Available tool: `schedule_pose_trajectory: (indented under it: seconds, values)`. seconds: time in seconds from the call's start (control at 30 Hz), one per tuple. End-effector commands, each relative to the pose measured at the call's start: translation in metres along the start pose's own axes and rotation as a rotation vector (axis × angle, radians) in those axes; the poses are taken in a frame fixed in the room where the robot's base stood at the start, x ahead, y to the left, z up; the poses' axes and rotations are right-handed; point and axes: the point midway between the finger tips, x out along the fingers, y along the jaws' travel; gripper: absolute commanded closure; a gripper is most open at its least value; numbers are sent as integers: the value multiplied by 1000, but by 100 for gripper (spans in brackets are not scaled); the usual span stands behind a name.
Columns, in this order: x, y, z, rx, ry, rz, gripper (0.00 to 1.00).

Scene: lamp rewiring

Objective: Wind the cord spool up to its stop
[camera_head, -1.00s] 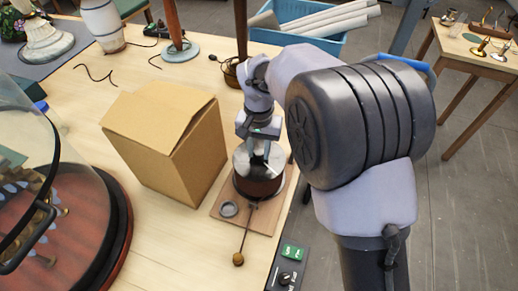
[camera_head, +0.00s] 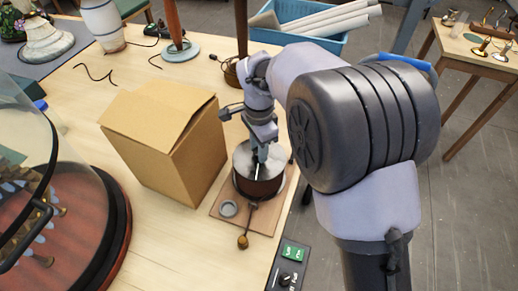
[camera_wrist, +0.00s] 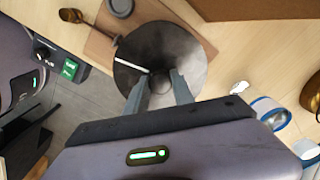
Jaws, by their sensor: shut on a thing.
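The cord spool (camera_head: 250,185) is a squat drum with a dark reddish side and a silver top with a white line. It stands on a wooden board (camera_head: 226,207) near the table's edge. A cord runs from it to a brown ball (camera_head: 242,242) at the board's front edge; the ball also shows in the wrist view (camera_wrist: 71,15). My gripper (camera_head: 259,160) points down at the spool's top and is shut on the spool there.
A cardboard box (camera_head: 165,140) stands close left of the spool. A grey ring (camera_head: 228,208) lies on the board. A glass dome (camera_head: 35,150) stands at far left.

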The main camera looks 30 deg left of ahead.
Motion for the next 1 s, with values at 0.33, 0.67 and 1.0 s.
schedule_pose_trajectory:
  seconds: [0.33,0.67,1.0]
  values:
    - [0,0,0,109,1,-2,100]
    - [-1,0,0,124,1,-1,100]
    - [0,0,0,123,0,-1,49]
